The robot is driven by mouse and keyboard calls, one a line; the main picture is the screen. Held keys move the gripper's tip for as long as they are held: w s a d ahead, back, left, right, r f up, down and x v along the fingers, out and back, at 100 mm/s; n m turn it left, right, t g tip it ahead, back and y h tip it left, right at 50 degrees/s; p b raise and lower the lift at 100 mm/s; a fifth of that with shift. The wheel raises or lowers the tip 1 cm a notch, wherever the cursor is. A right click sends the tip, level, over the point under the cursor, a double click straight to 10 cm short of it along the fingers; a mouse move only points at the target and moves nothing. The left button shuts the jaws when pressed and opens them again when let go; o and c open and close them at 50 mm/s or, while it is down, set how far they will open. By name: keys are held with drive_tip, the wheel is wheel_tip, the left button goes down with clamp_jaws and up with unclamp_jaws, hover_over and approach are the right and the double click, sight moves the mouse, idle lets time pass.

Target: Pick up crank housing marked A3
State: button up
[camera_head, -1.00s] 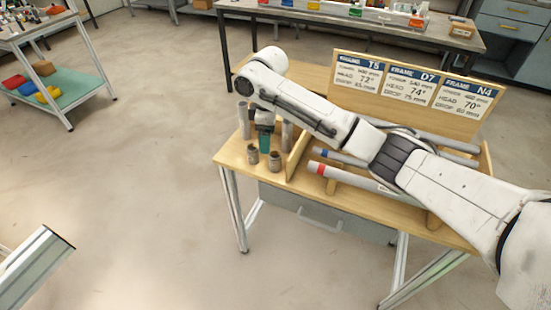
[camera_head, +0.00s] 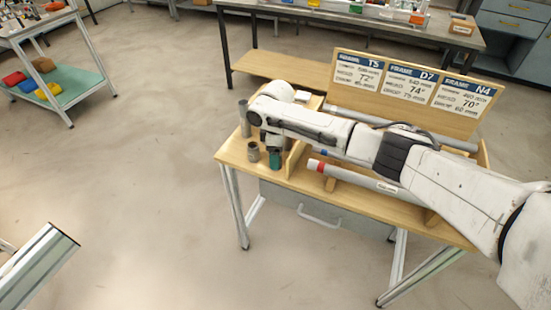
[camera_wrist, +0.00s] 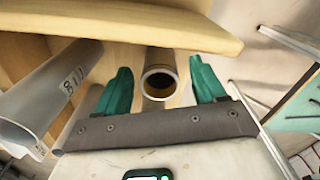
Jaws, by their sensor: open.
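My gripper (camera_head: 274,160) is low over the left end of the wooden bench, where a short grey cylindrical housing stood in the earlier head view; it now hides that housing there. In the wrist view my gripper (camera_wrist: 160,77) has its two teal fingers apart, with a grey round-mouthed housing (camera_wrist: 159,84) with a brass-coloured inner rim between them. Gaps show on both sides of it. Another short grey housing (camera_head: 253,151) stands just left of the gripper in the head view. I cannot read an A3 mark on either.
A taller grey cylinder (camera_head: 243,118) stands behind at the bench's left edge. A large grey tube with an unclear printed mark (camera_wrist: 50,90) lies close left in the wrist view. Frame tubes (camera_head: 360,178) rest right of a wooden divider, below a sign board (camera_head: 412,88).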

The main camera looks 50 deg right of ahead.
drive_tip(key=shift+f, duration=0.35)
drive_tip(key=shift+c, duration=0.3)
drive_tip(key=c, duration=1.1)
drive_tip(key=shift+r, duration=0.1)
